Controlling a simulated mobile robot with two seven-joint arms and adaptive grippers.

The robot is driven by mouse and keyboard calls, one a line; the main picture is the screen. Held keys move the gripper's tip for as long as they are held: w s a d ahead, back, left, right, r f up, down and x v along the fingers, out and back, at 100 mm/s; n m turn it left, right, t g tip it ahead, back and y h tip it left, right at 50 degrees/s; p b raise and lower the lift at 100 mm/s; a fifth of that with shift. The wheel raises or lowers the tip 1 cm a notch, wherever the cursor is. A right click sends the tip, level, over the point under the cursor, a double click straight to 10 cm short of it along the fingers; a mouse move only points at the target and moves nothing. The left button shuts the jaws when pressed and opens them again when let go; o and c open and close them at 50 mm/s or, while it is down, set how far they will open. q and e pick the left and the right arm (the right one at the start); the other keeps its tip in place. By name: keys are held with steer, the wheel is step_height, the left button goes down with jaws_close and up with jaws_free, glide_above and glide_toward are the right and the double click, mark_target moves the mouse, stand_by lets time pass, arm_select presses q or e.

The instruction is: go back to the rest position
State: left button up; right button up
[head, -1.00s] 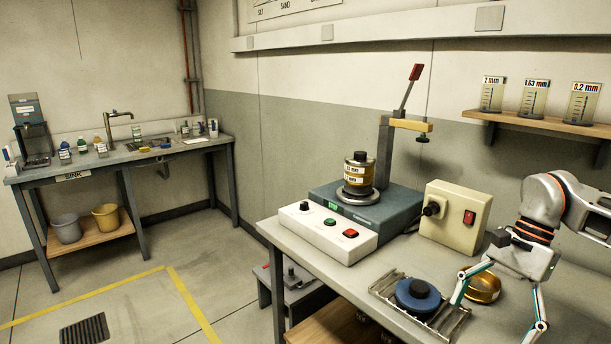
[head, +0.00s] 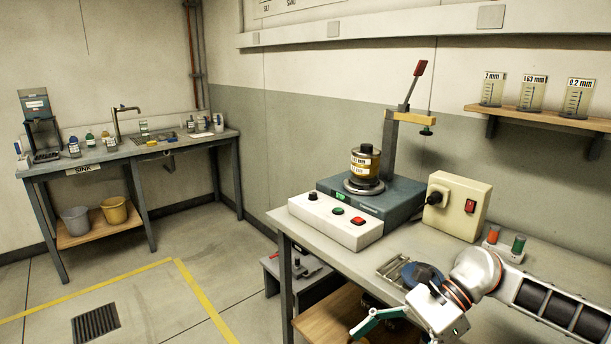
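My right arm comes in from the lower right. Its gripper (head: 388,328) is at the bottom edge of the head view, in front of the bench. One teal finger spreads wide to the left; the other finger is cut off or hidden. I see nothing held in it. The blue round lid with a dark knob (head: 424,274) lies on the metal rack (head: 391,268), partly covered by my arm. My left gripper is not in view.
Open floor lies left.

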steer(key=a+r+m+t+y, duration=0.3)
steer(key=a+m+t+y, duration=0.6)
steer(key=a+m, duration=0.6)
steer(key=d+f+m+t+h, duration=0.55)
steer(key=d+f+m, duration=0.2)
steer(key=m, duration=0.65)
steer(key=d+f+m+t+h, duration=0.6)
steer(key=f+m, duration=0.3)
steer(key=m, duration=0.5)
steer(key=s+d+f+m+g+h, duration=0.2)
steer(key=s+d+f+m+g, duration=0.1)
steer(key=s+f, duration=0.4)
steer(key=s+d+f+m+g+h+p, duration=0.1)
steer(key=s+d+f+m+g+h, duration=0.2)
steer(key=s+d+f+m, duration=0.3)
steer(key=shift+s+f+m, duration=0.35)
steer(key=shift+f+m, duration=0.15)
steer(key=shift+f, duration=0.35)
steer(key=shift+a+h, duration=0.1)
steer(key=shift+h, duration=0.15)
